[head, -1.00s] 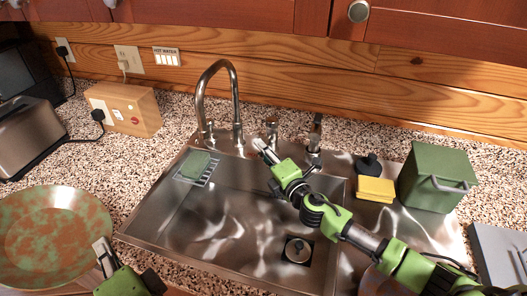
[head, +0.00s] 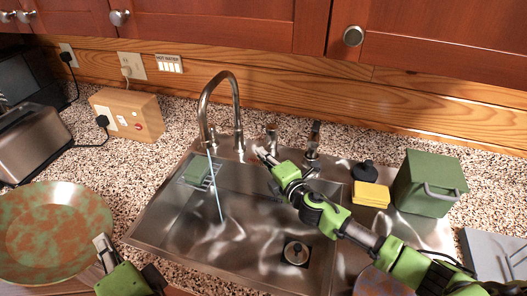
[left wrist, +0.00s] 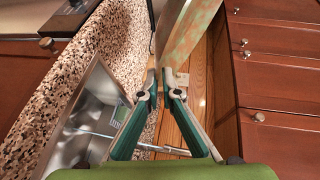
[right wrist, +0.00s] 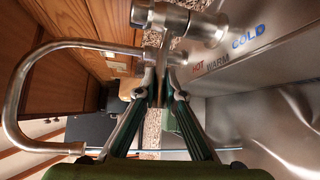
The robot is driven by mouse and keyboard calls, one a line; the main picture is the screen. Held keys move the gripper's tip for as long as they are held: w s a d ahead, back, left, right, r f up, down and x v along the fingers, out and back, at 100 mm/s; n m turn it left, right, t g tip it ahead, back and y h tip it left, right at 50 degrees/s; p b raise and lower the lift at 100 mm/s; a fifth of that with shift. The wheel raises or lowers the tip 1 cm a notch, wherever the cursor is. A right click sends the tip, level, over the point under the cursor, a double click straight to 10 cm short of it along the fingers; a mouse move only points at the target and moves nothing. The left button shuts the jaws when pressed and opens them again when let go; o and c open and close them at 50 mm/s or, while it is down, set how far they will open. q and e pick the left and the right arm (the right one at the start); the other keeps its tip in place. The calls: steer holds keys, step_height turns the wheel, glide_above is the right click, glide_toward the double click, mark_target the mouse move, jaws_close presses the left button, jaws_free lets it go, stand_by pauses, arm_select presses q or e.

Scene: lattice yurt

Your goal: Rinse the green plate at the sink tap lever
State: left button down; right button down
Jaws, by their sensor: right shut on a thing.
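The green plate (head: 52,228), mottled with orange-brown patches, is at the left of the sink in the head view. My left gripper (head: 103,245) is at its right rim; in the left wrist view its fingers (left wrist: 162,80) close on the edge of the plate (left wrist: 188,35). My right gripper (head: 262,152) reaches over the basin to the tap's base. In the right wrist view its fingers (right wrist: 163,75) are shut on the tap lever (right wrist: 166,45), beside HOT, WARM, COLD markings. A thin stream of water (head: 215,185) falls from the tap spout (head: 210,145) into the sink (head: 180,232).
A green sponge (head: 197,171) lies on a small rack at the sink's left. A yellow sponge (head: 371,194) and a green box (head: 428,184) stand right of the basin. A drain (head: 296,252) is in the basin. A toaster (head: 30,145) and socket box (head: 130,112) stand at the left.

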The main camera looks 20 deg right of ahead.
stand_by(0.3)
steer(key=c, duration=2.1)
jaws_free()
steer(key=shift+s, duration=0.1)
steer(key=v, duration=1.2)
